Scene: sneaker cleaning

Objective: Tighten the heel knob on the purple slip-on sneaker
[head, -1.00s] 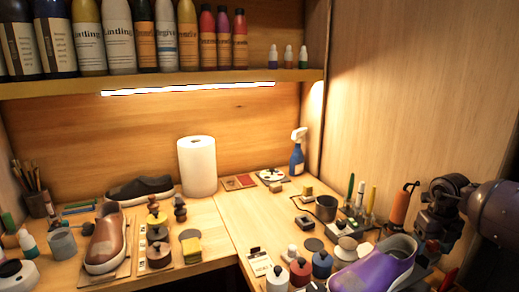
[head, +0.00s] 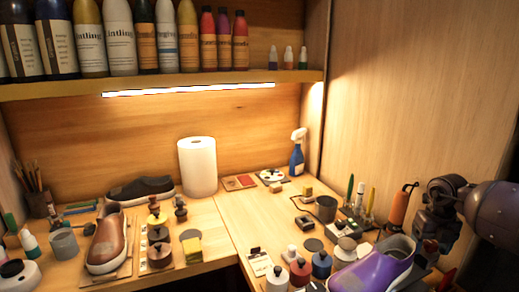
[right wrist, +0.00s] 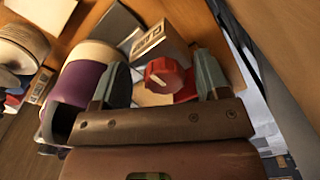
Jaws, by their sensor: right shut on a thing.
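The purple slip-on sneaker (head: 378,268) sits at the lower right of the head view, its opening facing up. Part of its purple side (right wrist: 82,84) shows at the left of the right wrist view. A red knob (right wrist: 168,78) with a pale mark on its face is between the fingers of my right gripper (right wrist: 162,74), which is shut on it. In the head view my right gripper (head: 430,250) is at the sneaker's right end, and its fingertips and the knob are hard to make out. My left gripper is not in view.
A white, a red and a blue jar (head: 321,264) stand left of the sneaker. A brown shoe (head: 107,241) is at the left. The table's middle is fairly clear.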

